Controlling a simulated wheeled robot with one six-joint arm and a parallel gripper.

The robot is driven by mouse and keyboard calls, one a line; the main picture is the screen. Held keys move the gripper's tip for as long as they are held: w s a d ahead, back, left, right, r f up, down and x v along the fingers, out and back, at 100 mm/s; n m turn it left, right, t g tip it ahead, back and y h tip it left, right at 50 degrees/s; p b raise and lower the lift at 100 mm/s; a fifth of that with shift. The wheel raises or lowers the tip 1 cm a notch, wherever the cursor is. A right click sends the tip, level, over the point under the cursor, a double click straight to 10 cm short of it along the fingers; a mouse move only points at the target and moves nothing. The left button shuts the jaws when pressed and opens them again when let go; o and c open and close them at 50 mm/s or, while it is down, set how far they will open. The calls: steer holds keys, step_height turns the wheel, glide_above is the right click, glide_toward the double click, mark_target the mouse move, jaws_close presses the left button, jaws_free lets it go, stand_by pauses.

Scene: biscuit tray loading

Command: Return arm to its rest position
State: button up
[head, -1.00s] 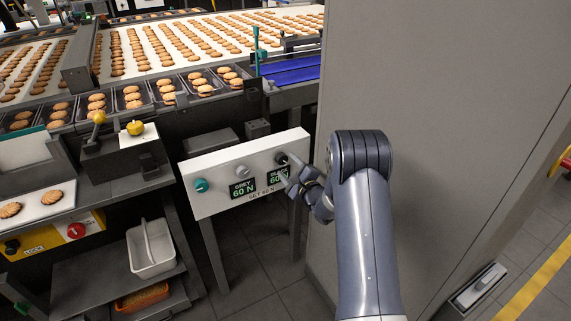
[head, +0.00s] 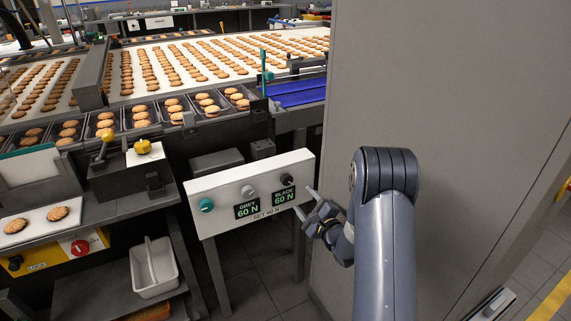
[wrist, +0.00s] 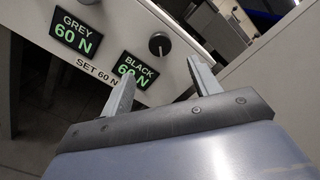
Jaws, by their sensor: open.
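My gripper (head: 308,204) is in front of the lower right corner of the white control panel (head: 222,194), apart from the black knob (head: 287,180). In the wrist view, my gripper (wrist: 162,85) shows two spread fingers with nothing between them. The panel's displays read GREY 60 N (wrist: 76,34) and BLACK 60 N, the latter partly covered by a finger in the wrist view. The black knob also shows in the wrist view (wrist: 159,44), beyond the fingertips. My arm reaches up from the bottom right of the head view.
A tall grey wall (head: 440,90) stands close at the right. A conveyor (head: 130,95) with rows of biscuits runs behind the panel. A white bin (head: 153,268) sits on a low shelf at left. Dark tiled floor lies below the panel.

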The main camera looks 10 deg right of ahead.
mark_target(288, 181)
steer(key=x, duration=1)
steer(key=shift+w, duration=0.2)
steer(key=shift+s, duration=0.1)
